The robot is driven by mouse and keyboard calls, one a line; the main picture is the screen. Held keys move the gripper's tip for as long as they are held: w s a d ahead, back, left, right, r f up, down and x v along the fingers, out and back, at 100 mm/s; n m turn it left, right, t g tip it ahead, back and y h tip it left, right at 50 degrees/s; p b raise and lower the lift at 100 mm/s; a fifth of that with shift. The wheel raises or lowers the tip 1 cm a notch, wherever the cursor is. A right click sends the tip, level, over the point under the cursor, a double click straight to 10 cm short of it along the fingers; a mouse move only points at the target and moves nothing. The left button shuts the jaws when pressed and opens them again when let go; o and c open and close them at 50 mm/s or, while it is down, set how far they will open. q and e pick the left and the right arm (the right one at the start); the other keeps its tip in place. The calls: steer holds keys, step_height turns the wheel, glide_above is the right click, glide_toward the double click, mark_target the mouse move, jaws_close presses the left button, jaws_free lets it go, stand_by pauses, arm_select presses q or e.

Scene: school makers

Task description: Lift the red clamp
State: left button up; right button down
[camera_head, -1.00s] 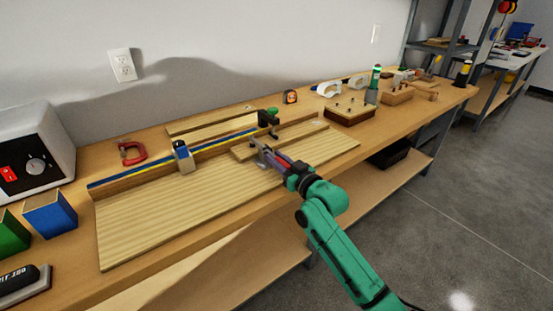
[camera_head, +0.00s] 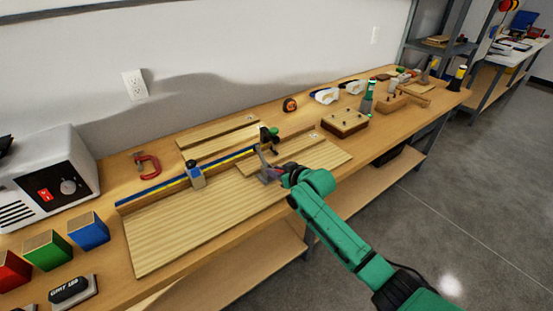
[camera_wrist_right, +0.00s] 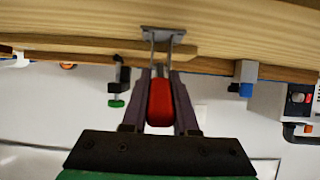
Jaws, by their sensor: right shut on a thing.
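A clamp with a grey metal base (camera_head: 267,176) and a red handle (camera_wrist_right: 160,102) stands on the striped wooden board (camera_head: 165,238). In the right wrist view its base (camera_wrist_right: 162,35) sits against the board, with two metal bars running to the handle. My right gripper (camera_wrist_right: 160,84) is shut on the red handle, one finger on each side. In the head view my wrist hides most of the handle. A separate red C-clamp (camera_head: 148,165) lies at the back left of the bench, away from my gripper. My left gripper is not in view.
A blue and yellow fence (camera_head: 225,164) with a blue-topped stop block (camera_head: 196,174) runs along the board. A black clamp with a green knob (camera_head: 269,138) stands behind the held clamp. A power supply (camera_head: 45,178) and coloured blocks (camera_head: 88,231) stand at left.

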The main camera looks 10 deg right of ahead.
steer(key=shift+w+r+g+h+p, duration=0.3)
steer(key=shift+r+g+p, duration=0.4)
steer(key=shift+p, duration=0.5)
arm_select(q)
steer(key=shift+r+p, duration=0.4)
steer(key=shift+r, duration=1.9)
arm_select(e)
steer(key=shift+f+g, duration=0.25)
steer(key=shift+g, duration=0.25)
steer(key=shift+a, duration=0.1)
steer(key=c, duration=0.7)
jaws_free()
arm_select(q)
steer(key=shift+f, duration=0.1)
arm_select(e)
steer(key=v, duration=1.4)
steer(key=shift+s+a+r, duration=0.15)
steer(key=shift+s+r, duration=0.05)
